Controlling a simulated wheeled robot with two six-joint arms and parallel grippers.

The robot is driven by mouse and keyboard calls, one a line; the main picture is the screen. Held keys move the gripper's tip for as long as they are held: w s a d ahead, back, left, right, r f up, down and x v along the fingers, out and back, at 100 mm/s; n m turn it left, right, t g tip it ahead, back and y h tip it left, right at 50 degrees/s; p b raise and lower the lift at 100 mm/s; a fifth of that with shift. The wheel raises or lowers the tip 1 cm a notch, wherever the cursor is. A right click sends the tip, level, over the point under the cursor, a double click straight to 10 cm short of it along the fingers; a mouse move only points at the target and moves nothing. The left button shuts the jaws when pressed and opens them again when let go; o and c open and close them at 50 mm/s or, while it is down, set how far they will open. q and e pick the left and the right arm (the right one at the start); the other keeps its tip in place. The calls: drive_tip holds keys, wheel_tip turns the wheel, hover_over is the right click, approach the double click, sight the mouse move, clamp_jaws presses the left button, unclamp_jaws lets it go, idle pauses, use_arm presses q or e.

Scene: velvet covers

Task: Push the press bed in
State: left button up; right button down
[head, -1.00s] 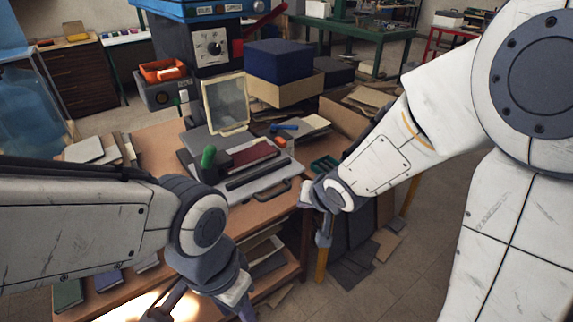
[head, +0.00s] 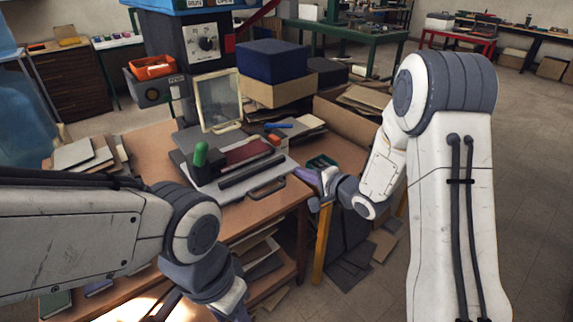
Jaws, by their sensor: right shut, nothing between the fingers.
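The press bed (head: 222,192) is a light grey plate on the wooden bench, drawn out in front of the press (head: 203,44), with a dark handle (head: 268,188) on its front edge. A maroon cover (head: 245,153), a black bar (head: 252,171) and a green knob (head: 200,154) are on it. My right gripper (head: 315,190) is shut and empty, just right of the handle near the bench corner, apart from the bed. My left gripper (head: 167,306) is low at the bottom edge, in front of the bench; its fingers are partly cut off.
A framed panel (head: 219,101) stands upright behind the bed. A navy box (head: 272,61) on a cardboard box (head: 275,91) is behind right. Loose boards (head: 84,155) lie at the bench's left. A green tray (head: 321,162) is near the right gripper.

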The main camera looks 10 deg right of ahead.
sight(280, 161)
use_arm(q)
drive_tip(key=shift+r+p, duration=0.3)
drive_tip(key=shift+r, duration=0.05)
use_arm(e)
drive_tip(key=x, duration=0.4)
drive_tip(key=r+x, duration=0.1)
drive_tip(key=x, duration=0.2)
drive_tip(key=shift+w+a+r, duration=0.1)
drive_tip(key=shift+a, duration=0.05)
